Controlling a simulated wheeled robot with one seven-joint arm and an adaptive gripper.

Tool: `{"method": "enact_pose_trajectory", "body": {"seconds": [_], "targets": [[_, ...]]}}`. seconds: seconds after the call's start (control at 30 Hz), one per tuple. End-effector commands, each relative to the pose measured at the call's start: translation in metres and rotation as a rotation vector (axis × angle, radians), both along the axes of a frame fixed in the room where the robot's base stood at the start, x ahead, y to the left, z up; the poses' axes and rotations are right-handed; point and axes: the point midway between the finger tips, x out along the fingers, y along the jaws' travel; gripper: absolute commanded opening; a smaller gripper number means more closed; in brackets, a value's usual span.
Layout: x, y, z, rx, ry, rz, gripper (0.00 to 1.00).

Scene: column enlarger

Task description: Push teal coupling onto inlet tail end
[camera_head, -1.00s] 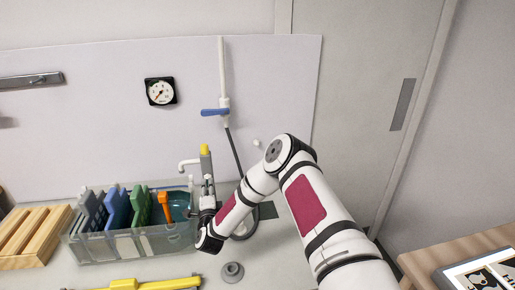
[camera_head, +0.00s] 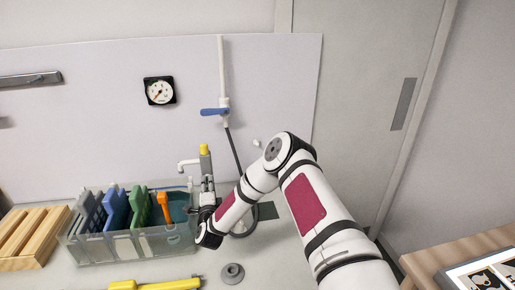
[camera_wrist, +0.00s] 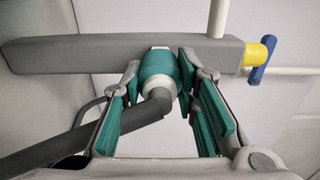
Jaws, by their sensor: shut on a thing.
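The teal coupling (camera_wrist: 160,66), with a white collar and a dark grey hose (camera_wrist: 145,122) leading from it, is between the fingertips of my gripper (camera_wrist: 160,74) in the wrist view. My gripper is shut on the coupling, with teal finger pads on both sides. The coupling's far end is up against the grey column body (camera_wrist: 90,54); no gap shows there. The inlet tail itself is hidden, so I cannot tell how far the coupling is on it. In the head view my gripper (camera_head: 208,188) is in front of the grey column (camera_head: 206,163), and the coupling is hidden.
The column has a yellow cap (camera_head: 205,149) and a white spout at its left. A clear bin (camera_head: 125,247) with coloured plates stands left. A blue-handled valve (camera_head: 214,112) is on the wall above. A grey ring-shaped piece (camera_head: 232,273) and a yellow tool (camera_head: 160,285) lie in front.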

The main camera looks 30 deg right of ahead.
Motion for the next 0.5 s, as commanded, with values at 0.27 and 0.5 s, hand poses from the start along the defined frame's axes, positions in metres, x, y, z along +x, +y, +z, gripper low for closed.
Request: {"method": "enact_pose_trajectory", "body": {"seconds": [0.27, 0.5], "targets": [[0.0003, -0.0002, 0.0005, 0.0, -0.001, -0.001, 0.37], [0.0001, -0.0001, 0.0004, 0.0, -0.001, 0.0, 0.51]]}}
